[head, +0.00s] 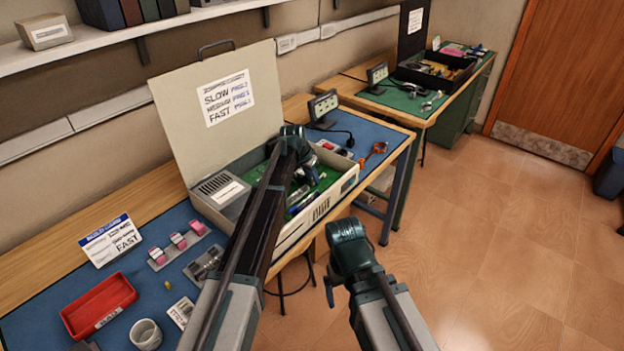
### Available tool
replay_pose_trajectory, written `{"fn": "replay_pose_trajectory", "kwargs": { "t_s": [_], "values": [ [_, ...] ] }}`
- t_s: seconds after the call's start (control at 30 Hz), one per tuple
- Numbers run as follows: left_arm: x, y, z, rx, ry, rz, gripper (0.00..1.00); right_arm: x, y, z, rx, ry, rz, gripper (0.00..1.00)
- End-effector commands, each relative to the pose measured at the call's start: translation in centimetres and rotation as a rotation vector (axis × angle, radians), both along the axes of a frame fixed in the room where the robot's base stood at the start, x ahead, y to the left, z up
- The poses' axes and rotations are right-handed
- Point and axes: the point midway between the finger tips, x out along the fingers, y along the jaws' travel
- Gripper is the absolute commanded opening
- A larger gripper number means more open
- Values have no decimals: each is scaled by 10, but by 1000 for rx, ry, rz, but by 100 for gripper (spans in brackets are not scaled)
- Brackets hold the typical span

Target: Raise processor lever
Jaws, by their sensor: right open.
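An open computer case (340,191) stands on the blue-matted workbench, its lid (185,110) raised at the back. A green circuit board (327,178) shows inside it. The processor and its lever cannot be made out; my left arm and gripper cover part of the board. My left gripper (308,178) points down into the case, over the board. Its fingertips are too small and dark to tell their opening or any contact. My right gripper (333,280) is open, outside the case, in front of the bench edge and above the floor.
A red tray (99,304), a cup (146,334), pink-topped parts (178,241) and a sign card (112,240) are at the left. A second bench (418,105) stands farther back. The floor at right is clear.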

Motion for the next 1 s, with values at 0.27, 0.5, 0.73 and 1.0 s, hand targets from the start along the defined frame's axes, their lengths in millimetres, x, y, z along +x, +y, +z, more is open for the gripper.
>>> {"fn": "replay_pose_trajectory", "kwargs": {
  "t_s": [0.27, 0.5, 0.73, 1.0],
  "values": [
    [0, 0, 0, 0, 0, 0, 0, 0, 0, 0, 0, 0, 0, 95],
    [0, 0, 1, 2, 2, 0, 0, 0, 0, 1, 0, 0, 0, 95],
    [16, -8, 21, 111, 153, -4, 0, 0, 0, 33, 0, 0, 0, 95],
    [22, -15, 26, 260, 357, -1, 0, 0, 0, 42, 0, 0, 0, 95]
  ]
}}
